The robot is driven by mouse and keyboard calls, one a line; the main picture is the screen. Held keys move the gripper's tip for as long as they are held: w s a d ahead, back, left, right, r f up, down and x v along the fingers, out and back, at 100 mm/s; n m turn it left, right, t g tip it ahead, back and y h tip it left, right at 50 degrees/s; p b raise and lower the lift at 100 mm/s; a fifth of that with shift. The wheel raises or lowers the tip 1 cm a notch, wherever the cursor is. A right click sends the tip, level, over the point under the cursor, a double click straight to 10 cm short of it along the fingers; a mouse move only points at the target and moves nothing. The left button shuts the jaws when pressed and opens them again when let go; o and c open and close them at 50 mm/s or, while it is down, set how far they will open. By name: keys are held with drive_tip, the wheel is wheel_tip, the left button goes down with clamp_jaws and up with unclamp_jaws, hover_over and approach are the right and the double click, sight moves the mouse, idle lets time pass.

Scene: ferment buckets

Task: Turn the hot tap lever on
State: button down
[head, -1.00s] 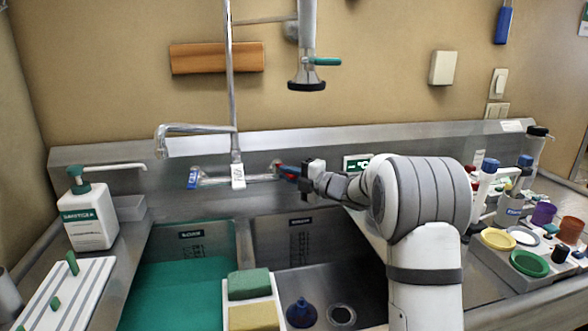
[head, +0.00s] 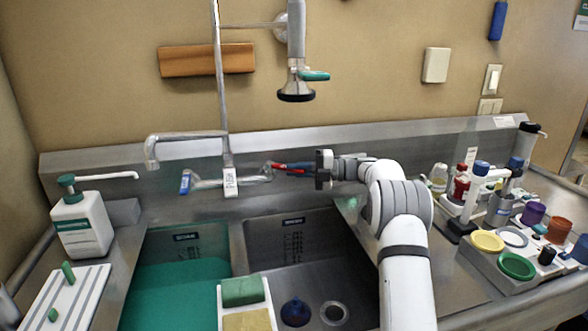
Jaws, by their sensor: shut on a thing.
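The hot tap lever (head: 283,167) is red and sits at the right end of the chrome mixer tap (head: 245,180) on the back wall of the sink. My gripper (head: 300,170) reaches it from the right and is shut on it; the jaws hide part of the lever. The blue cold lever (head: 185,182) is at the tap's left end. The spout (head: 185,137) points left over the green-filled basin. I cannot tell whether water runs.
A spray head (head: 296,92) hangs above the tap. A soap bottle (head: 82,225) stands at left. A sponge caddy (head: 219,296) stands at the sink front. Yellow (head: 487,241) and green (head: 516,265) lids and several bottles crowd the right counter.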

drive_tip(key=shift+s+a+f, duration=0.15)
drive_tip(key=shift+a, duration=0.25)
drive_tip(key=c, duration=1.9)
unclamp_jaws()
drive_tip(key=shift+c, duration=0.2)
drive_tip(key=o, duration=0.3)
drive_tip(key=shift+a, duration=0.2)
drive_tip(key=shift+o, duration=0.8)
drive_tip(key=shift+d, duration=0.2)
drive_tip(key=d, duration=0.7)
drive_tip(key=shift+s+d, duration=0.3)
drive_tip(key=shift+d, duration=0.05)
